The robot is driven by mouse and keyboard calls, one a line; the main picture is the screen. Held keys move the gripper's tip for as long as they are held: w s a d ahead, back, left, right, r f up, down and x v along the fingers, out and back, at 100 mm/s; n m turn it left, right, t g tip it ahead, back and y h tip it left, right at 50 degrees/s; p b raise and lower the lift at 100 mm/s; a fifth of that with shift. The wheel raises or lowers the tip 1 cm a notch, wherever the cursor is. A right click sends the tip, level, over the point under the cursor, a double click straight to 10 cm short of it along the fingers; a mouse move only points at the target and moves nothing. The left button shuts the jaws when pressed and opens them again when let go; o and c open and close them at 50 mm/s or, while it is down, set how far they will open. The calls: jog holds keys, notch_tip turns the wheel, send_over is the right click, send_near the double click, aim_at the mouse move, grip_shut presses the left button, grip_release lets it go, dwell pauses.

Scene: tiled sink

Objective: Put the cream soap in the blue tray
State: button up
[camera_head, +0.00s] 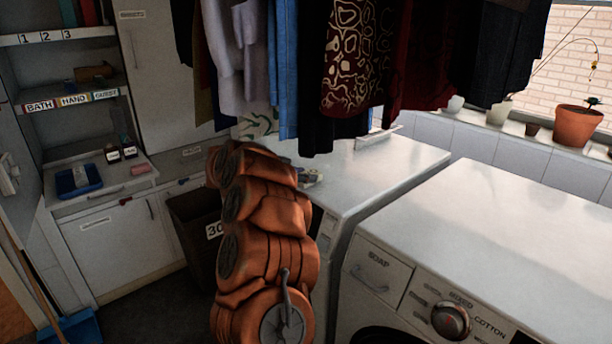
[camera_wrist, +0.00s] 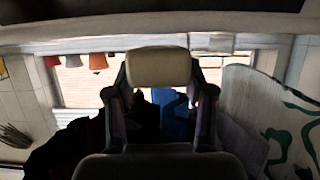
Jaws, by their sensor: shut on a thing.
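The cream soap (camera_wrist: 158,66) is a pale rounded block. In the wrist view it sits between the two fingers of my gripper (camera_wrist: 158,82), which is shut on it. The blue tray (camera_head: 78,193) lies on the low white counter at the left of the head view, well away from my arm. In the head view my orange arm stands in the middle and hides most or all of my gripper; the soap cannot be made out there.
A pink bar (camera_head: 141,169) and dark bottles (camera_head: 129,149) stand near the tray. A dark bin (camera_head: 190,222) is below, left of my arm. White machines (camera_head: 500,225) fill the right. Clothes (camera_head: 350,60) hang overhead. Potted plants (camera_head: 577,124) line the sill.

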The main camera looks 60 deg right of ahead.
jog(key=shift+s+d, duration=0.2)
jog(key=shift+d, duration=0.4)
jog(key=shift+w+a+f, duration=0.1)
jog(key=shift+a+f, duration=0.05)
jog(key=shift+f, duration=0.15)
jog(key=shift+f, duration=0.1)
jog(key=o, duration=1.3)
